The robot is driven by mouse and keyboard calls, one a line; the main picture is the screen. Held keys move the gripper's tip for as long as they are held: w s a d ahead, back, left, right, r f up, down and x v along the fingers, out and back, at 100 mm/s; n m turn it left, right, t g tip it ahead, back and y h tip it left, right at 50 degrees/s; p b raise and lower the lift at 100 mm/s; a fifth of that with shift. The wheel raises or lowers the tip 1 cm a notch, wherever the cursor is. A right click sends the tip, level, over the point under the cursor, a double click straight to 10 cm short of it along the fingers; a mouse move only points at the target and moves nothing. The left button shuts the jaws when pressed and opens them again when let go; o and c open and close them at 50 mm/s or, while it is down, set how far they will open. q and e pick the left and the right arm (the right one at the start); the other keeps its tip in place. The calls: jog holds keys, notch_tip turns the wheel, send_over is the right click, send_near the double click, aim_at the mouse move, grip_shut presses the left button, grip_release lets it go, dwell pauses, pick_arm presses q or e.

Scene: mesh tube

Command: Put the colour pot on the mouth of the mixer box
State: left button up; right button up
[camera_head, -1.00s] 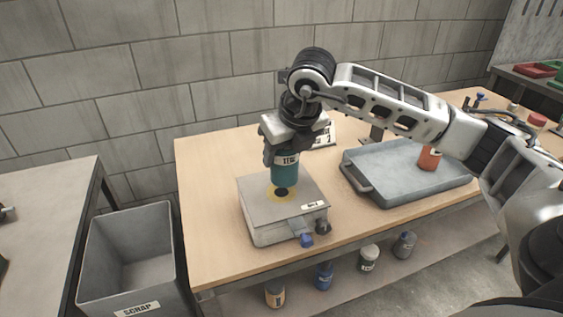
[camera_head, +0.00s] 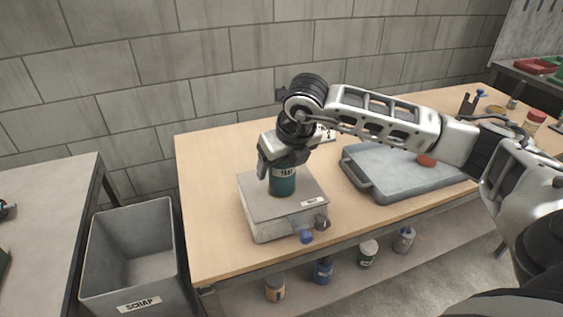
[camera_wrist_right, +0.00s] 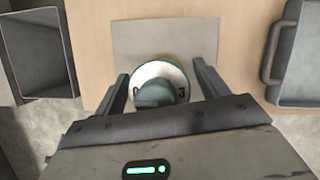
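The colour pot (camera_head: 283,186), a teal cylinder with a pale label, stands upright on top of the mixer box (camera_head: 256,212). The box is a low grey block at the front of the wooden table. The pot covers the mouth; a sliver of its yellow ring shows in the right wrist view (camera_wrist_right: 163,57). My right gripper (camera_head: 276,169) is around the pot's upper part from above. In the right wrist view its fingers stand apart, on either side of the pot's pale top (camera_wrist_right: 145,72), with small gaps. My left gripper is not in view.
A grey tray (camera_head: 385,193) with an orange-red pot (camera_head: 426,160) lies right of the box. A scrap bin (camera_head: 130,283) stands left of the table. Several pots sit on the shelf below.

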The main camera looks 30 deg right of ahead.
jog(key=shift+r, duration=0.25)
jog(key=shift+s+r, duration=0.15)
jog(key=shift+r, duration=0.2)
jog(key=v, duration=1.1)
jog(key=shift+s, duration=0.1)
